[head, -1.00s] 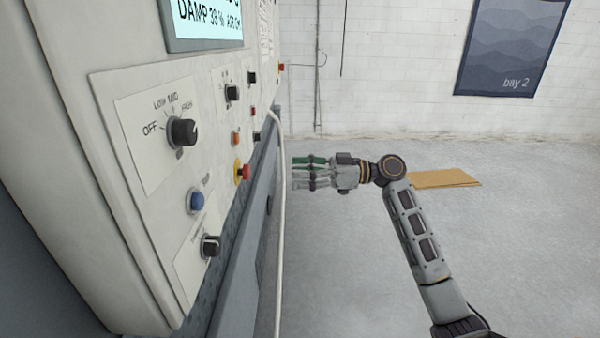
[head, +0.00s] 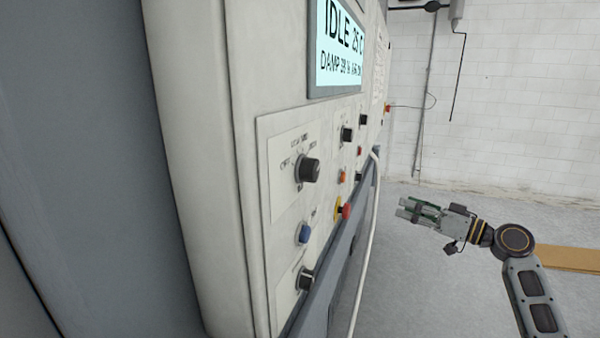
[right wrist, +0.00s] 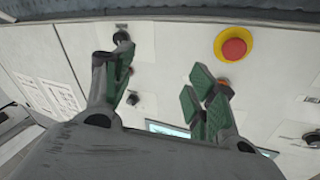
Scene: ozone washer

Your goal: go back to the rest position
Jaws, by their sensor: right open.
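My right gripper (head: 408,211) is open and empty in the head view, to the right of the washer's control panel (head: 283,190) and apart from it. In the right wrist view its green-padded fingers (right wrist: 165,95) are spread, with the panel's face behind them. The panel carries a black selector knob (head: 308,170), a blue button (head: 303,233) and a red emergency button on a yellow ring (head: 345,210). That red button also shows in the right wrist view (right wrist: 234,49). My left gripper is not in view.
The washer's display (head: 340,45) reads IDLE. A white hose (head: 366,245) runs down along the panel's right side. A flat cardboard sheet (head: 575,259) lies on the floor behind my right arm. The grey floor between the washer and the arm is clear.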

